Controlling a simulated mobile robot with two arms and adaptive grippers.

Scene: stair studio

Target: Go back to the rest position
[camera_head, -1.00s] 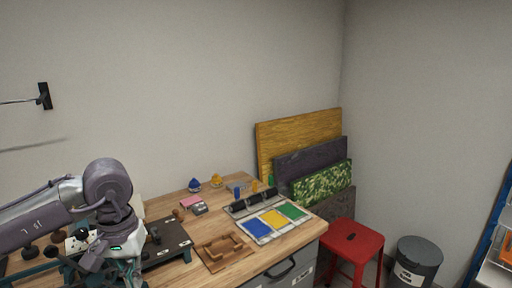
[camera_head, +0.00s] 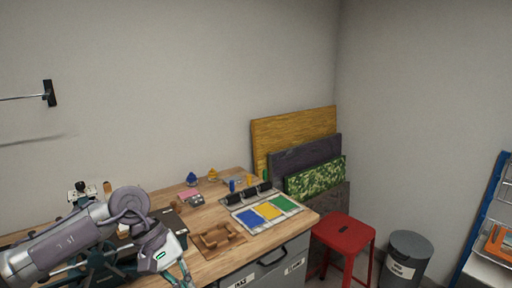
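My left arm comes in from the lower left, over the left end of the wooden workbench (camera_head: 215,215). Its wrist bends down and its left gripper (camera_head: 184,283) reaches the bottom edge of the picture. The fingertips are cut off or too small to tell whether they are open or shut. The arm hides part of a dark board (camera_head: 180,227) on the bench. My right gripper does not show.
On the bench lie a brown wooden tray (camera_head: 232,243), a panel with blue, yellow and green fields (camera_head: 267,211) and small blue and yellow items. A red stool (camera_head: 342,235) and a grey bin (camera_head: 405,262) stand right. Boards (camera_head: 295,130) lean on the wall.

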